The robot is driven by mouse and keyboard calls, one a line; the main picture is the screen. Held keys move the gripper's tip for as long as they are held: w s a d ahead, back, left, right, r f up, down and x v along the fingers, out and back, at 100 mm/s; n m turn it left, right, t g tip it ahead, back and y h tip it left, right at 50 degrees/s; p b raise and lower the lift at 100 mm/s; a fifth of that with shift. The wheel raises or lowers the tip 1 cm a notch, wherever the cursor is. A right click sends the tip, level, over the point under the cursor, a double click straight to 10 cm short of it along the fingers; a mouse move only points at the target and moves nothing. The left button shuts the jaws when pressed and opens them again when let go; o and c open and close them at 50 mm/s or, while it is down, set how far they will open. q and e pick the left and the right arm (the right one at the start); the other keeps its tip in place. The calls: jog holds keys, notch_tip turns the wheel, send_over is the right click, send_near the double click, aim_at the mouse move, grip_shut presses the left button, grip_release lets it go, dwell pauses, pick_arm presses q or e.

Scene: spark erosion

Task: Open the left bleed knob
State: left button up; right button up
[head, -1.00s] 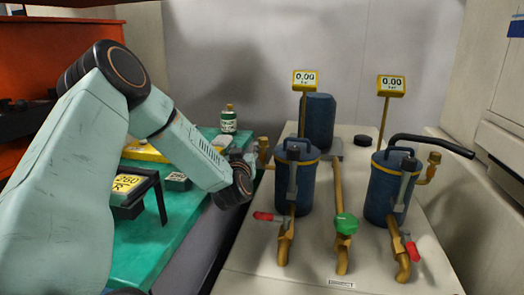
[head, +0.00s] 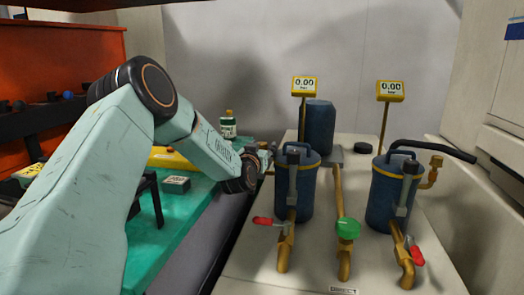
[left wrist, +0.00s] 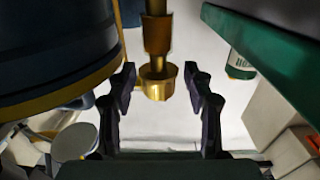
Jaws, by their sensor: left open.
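The left blue filter canister (head: 296,190) stands on the pale machine top, with a brass bleed fitting on its left side. In the left wrist view the brass bleed knob (left wrist: 157,84) sits below a brass stem, between the two dark fingers of my left gripper (left wrist: 160,96). The fingers are open, with a gap on each side of the knob. In the head view my left gripper (head: 264,158) is at the canister's left side and largely hides the fitting. My right gripper is not in view.
The right canister (head: 388,190) has its own brass fitting (head: 434,165). Two yellow gauges read 0.00. A green knob (head: 348,229) and red-handled valves (head: 263,221) stand in front.

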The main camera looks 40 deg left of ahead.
pick_arm(q)
jog(key=shift+w, duration=0.15)
grip_shut()
dwell(0.5)
